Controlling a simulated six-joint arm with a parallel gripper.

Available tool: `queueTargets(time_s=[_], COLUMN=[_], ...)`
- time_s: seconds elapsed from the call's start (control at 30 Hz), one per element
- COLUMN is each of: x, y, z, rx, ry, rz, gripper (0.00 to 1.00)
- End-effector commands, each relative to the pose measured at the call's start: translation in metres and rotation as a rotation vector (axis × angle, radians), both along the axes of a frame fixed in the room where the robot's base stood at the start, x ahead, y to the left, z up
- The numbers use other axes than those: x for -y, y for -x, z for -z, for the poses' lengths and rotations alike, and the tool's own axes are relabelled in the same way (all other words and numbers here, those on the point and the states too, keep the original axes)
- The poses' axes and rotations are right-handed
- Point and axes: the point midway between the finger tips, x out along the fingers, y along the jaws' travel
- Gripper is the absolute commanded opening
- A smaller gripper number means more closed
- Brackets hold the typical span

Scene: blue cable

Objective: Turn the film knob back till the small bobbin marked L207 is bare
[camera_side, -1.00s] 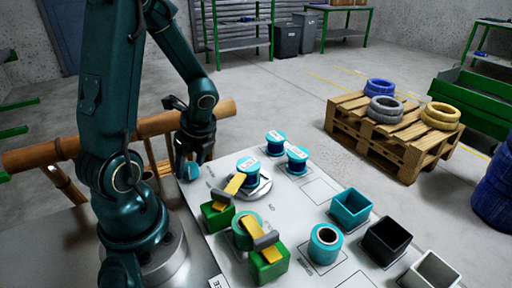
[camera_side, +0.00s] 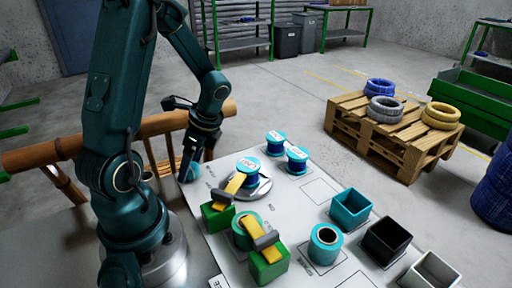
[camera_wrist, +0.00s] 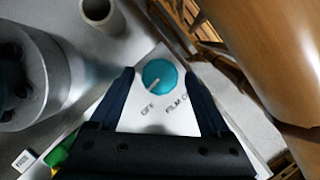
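The teal film knob (camera_wrist: 160,74) sits on the white panel in the wrist view. Its white pointer is turned to the lower left, toward the printed OFF. My gripper (camera_wrist: 165,80) is open, its dark fingers apart on either side of the knob; contact cannot be told. In the side view my gripper (camera_side: 197,160) is at the panel's far left corner, by the knob (camera_side: 190,173). A labelled blue bobbin (camera_side: 248,170) stands on a silver disc (camera_side: 262,187). Two similar bobbins (camera_side: 276,142) (camera_side: 297,159) stand behind it. Their label text is too small to read.
Green blocks (camera_side: 218,216) with yellow strips stand around a teal spool (camera_side: 245,231). Another spool (camera_side: 324,244) and teal, black and white boxes (camera_side: 351,208) (camera_side: 387,241) (camera_side: 432,271) are at the right. A brown wooden rail (camera_side: 150,123) runs close behind my gripper.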

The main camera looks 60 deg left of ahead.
Motion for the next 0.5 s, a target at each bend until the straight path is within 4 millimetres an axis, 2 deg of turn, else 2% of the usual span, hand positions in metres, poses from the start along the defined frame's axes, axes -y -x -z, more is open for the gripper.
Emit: queueTargets(time_s=[0.33, 0.5], x=[0.000, 0.005], y=[-0.001, -0.007], z=[-0.002, -0.019], rx=[0.001, 0.005], ry=[-0.001, -0.005], rz=[0.003, 0.004], gripper=[0.85, 0.85])
